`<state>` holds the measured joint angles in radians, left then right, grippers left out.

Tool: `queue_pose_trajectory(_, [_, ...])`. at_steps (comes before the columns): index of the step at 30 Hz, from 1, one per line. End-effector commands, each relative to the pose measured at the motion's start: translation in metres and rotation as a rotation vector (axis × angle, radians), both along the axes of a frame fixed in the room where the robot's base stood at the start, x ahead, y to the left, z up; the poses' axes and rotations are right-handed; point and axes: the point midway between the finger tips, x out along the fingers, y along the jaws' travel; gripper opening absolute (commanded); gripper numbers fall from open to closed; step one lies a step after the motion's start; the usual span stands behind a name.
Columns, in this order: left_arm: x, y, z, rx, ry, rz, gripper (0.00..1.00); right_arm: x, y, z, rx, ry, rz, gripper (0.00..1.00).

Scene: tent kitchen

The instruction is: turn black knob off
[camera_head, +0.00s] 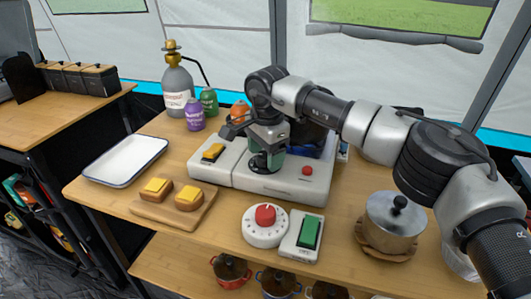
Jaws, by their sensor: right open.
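A white appliance (225,174) stands in the middle of the wooden table, with a yellow switch at its left and a red button at its right. My right arm reaches in from the right. My right gripper (262,163) points down over the middle of the appliance, with its jaws open. A dark round part, probably the black knob (257,160), shows at the fingertips. The gripper covers much of it, so I cannot tell its setting or whether the fingers touch it. My left gripper is not in view.
A red dial (265,214) on a white base and a green switch (309,233) lie in front. A lidded pot (395,215) stands right. Left are a board (152,208) with topped bread, a white tray (125,159) and a gas bottle (177,84) with small bottles.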

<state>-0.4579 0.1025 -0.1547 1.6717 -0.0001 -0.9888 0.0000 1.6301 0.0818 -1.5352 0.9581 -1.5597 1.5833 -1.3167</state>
Motion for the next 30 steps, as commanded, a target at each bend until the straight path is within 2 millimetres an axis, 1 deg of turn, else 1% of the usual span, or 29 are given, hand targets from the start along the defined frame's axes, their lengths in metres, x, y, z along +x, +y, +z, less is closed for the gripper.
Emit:
queue_pose_trajectory(6, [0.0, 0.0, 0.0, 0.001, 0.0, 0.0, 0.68, 0.0, 0.0, 0.0, 0.0, 0.0, 0.0, 0.68])
queue_pose_trajectory(14, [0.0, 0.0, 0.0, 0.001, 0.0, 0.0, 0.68, 0.0, 0.0, 0.0, 0.0, 0.0, 0.0, 0.28])
queue_pose_trajectory(15, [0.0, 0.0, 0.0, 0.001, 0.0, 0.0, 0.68, 0.0, 0.0, 0.0, 0.0, 0.0, 0.0, 0.22])
queue_pose_trajectory(16, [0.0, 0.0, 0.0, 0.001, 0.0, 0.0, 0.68, 0.0, 0.0, 0.0, 0.0, 0.0, 0.0, 0.19])
queue_pose_trajectory(26, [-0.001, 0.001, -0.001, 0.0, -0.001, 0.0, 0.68, 0.0, 0.0, 0.001, 0.0, -0.001, -0.05, 0.19])
queue_pose_trajectory(28, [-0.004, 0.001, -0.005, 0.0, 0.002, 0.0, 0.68, 0.0, 0.0, 0.001, 0.0, -0.001, -0.083, 0.19])
queue_pose_trajectory(30, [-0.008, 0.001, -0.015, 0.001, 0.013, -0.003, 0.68, 0.0, 0.0, 0.002, 0.001, -0.001, -0.125, 0.19])
